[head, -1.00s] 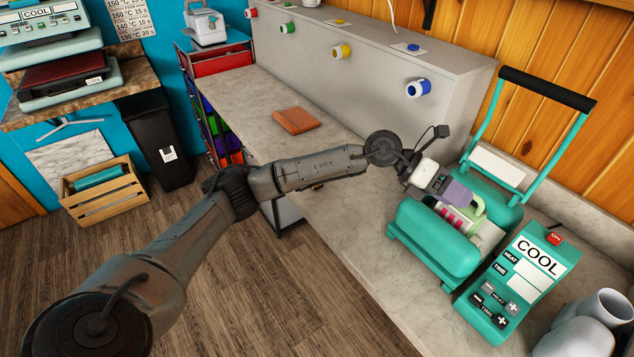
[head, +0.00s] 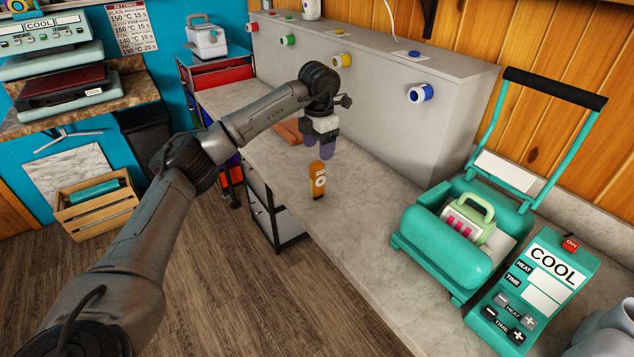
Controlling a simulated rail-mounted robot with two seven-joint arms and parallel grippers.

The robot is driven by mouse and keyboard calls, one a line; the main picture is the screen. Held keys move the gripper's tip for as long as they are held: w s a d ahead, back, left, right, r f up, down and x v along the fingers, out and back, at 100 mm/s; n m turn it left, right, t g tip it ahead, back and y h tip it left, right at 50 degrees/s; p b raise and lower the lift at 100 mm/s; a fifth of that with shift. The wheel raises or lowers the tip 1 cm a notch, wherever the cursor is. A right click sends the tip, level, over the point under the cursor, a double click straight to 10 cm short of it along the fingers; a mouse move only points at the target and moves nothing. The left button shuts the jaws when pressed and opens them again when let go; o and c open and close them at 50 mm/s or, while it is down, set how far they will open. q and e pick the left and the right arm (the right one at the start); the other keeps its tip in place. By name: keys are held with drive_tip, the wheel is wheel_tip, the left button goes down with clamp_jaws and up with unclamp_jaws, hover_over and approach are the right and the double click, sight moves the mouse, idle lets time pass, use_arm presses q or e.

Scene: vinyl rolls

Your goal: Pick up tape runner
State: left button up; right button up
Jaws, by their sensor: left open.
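A small orange-yellow item with a white round mark, which looks like the tape runner (head: 318,181), stands upright near the front edge of the grey counter (head: 375,200). My left gripper (head: 324,153) points down just above and behind it in the picture, with its purple fingertips open and nothing seen between them. I cannot tell how wide the gap to the item is. My right gripper is not in view.
A teal press (head: 440,250) with a raised handle holds a light green mug (head: 468,222) on the right. A teal control box (head: 532,290) stands beside it. An orange-brown flat item (head: 287,132) lies behind my arm. The grey cabinet (head: 400,130) with coloured rolls backs the counter.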

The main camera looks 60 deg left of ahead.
sight(317, 173)
use_arm(q)
wheel_tip(317, 173, down, 4)
drive_tip(key=shift+f, duration=0.1)
drive_tip(key=shift+a+f, duration=0.2)
drive_tip(key=shift+f, duration=2.4)
drive_tip(key=shift+c, duration=0.4)
drive_tip(key=c, duration=1)
drive_tip(key=shift+o, duration=0.2)
drive_tip(key=shift+r, duration=0.1)
